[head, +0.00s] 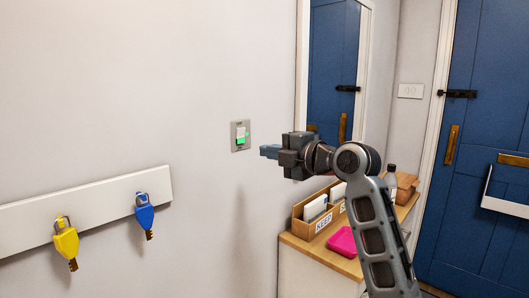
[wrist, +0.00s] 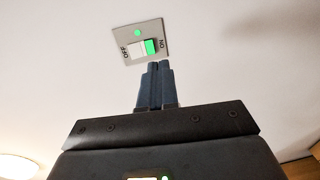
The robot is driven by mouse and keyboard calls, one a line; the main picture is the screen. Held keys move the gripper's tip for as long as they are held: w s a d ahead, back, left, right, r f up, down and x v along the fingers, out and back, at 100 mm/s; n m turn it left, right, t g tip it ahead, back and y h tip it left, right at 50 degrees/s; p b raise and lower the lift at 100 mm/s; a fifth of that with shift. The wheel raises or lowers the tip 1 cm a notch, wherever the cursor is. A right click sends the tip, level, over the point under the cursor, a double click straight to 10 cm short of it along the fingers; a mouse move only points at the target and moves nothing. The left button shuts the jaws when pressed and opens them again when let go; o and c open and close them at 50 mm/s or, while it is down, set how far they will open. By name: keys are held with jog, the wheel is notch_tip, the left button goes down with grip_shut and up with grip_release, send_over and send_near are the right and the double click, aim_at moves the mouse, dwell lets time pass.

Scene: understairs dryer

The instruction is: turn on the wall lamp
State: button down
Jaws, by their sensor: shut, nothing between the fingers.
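The wall switch (head: 240,135) is a small grey plate on the pale wall, with a rocker and a green light. In the wrist view the switch plate (wrist: 139,42) shows OFF on the left and ON on the right. Its rocker is white on the left and green on the ON side, and the green indicator is bright. My gripper (head: 264,152) is shut and empty, to the right of and slightly below the switch. In the wrist view my fingertips (wrist: 159,66) are just below the plate and appear apart from it. No wall lamp can be clearly identified.
A bright round light (wrist: 18,166) glows at the wrist view's lower left. A rack with yellow keys (head: 66,242) and blue keys (head: 145,215) is at left. A wooden cabinet (head: 345,264) with a letter box, pink item and bottle stands below my arm. A mirror (head: 333,65) is behind.

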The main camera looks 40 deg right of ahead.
jog(key=s+b, duration=0.1)
jog(key=s, duration=0.5)
jog(key=shift+s+d+f+b, duration=0.15)
jog(key=shift+s+f+b, duration=0.15)
jog(key=shift+s+f, duration=0.1)
jog(key=s+a+f+m+h, duration=0.1)
jog(key=s+a+f+m, duration=0.3)
jog(key=f, duration=0.3)
jog(key=s+a+f+m+g+h, duration=0.1)
jog(key=s+a+f+m, duration=0.1)
jog(key=a+f+m, duration=0.5)
jog(key=s+a+f+m+h, duration=0.15)
jog(key=s+a+f, duration=0.25)
jog(key=f, duration=0.4)
jog(key=s+a+f+m+g, duration=0.1)
jog(key=s+a+f+m, duration=0.15)
jog(key=s, duration=0.45)
jog(key=s+a+f+m, duration=0.2)
jog(key=s+a+f, duration=0.15)
jog(key=s, duration=0.25)
jog(key=s+a+r+y, duration=0.1)
jog(key=s, duration=0.6)
jog(key=s+a+r+m+y, duration=0.1)
jog(key=s+a+r+y, duration=0.1)
jog(key=s, duration=0.5)
jog(key=shift+s, duration=0.4)
